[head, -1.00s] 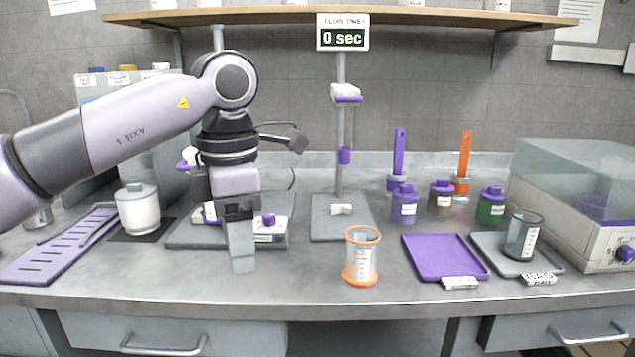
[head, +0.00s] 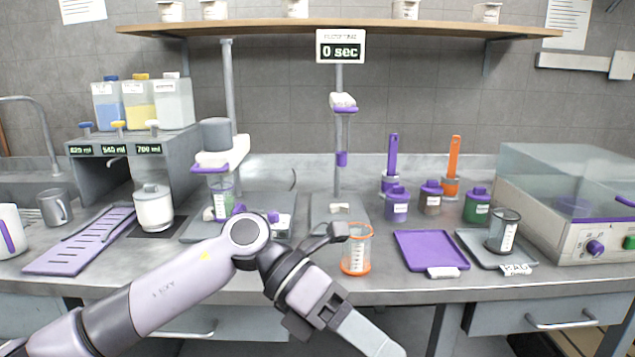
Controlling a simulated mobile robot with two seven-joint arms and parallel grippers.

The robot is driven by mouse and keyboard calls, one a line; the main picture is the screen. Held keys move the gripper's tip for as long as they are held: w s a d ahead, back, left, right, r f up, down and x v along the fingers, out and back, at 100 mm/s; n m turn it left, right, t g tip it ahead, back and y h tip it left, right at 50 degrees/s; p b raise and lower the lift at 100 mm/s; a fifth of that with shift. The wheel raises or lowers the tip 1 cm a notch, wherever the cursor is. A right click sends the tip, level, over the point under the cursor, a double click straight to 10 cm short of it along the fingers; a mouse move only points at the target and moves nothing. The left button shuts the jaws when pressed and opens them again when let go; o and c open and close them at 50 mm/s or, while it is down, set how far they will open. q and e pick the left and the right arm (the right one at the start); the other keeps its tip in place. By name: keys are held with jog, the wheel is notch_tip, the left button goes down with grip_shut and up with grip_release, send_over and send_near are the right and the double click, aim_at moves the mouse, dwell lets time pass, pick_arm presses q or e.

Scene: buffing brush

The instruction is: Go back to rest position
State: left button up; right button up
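My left arm comes in from the lower left, and its gripper (head: 368,335) hangs in front of the bench edge, low in the middle of the head view. The fingers show from the side as one grey shape, so their opening cannot be told. I see nothing held in them. The wrist is close in the picture to an orange-rimmed beaker (head: 356,250) standing on the bench. A purple brush (head: 392,157) and an orange brush (head: 454,158) stand upright in holders at the back right. My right gripper is out of view.
A purple tray (head: 431,250) lies on the right, with a grey tray (head: 470,241) holding a dark beaker (head: 503,231) beside it. A clear-lidded machine (head: 570,210) stands far right.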

pick_arm(q)
notch_tip(320, 180, up, 4)
jog(key=w+n+t+h+p, duration=0.25)
jog(key=n+t+h, duration=0.45)
jog(key=n+h, duration=0.6)
jog(key=w+a+f+n+t+y+p, duration=0.1)
jog(key=w+a+f+n+t+y, duration=0.1)
jog(key=a+f+n+t+y, duration=0.55)
jog(key=w+a+f+n+t+y+p, duration=0.1)
jog(key=w+a+f+n+t+y, duration=0.15)
jog(key=n+t, duration=0.9)
jog(key=s+a+f+n+g+y+p, duration=0.1)
jog(key=s+a+f+n+g+y, duration=0.3)
jog(key=f, duration=0.7)
jog(key=s+a+f+n+g+y+p, duration=0.2)
jog(key=s+a+f+n+g+y, duration=0.3)
jog(key=s+a+f+n+y, duration=0.3)
jog(key=s+a+f+n, duration=0.2)
jog(key=s+a+n, duration=0.1)
jog(key=s+a, duration=0.1)
jog(key=shift+s+a+f, duration=0.25)
jog(key=shift+s+f, duration=0.1)
jog(key=shift+s, duration=0.2)
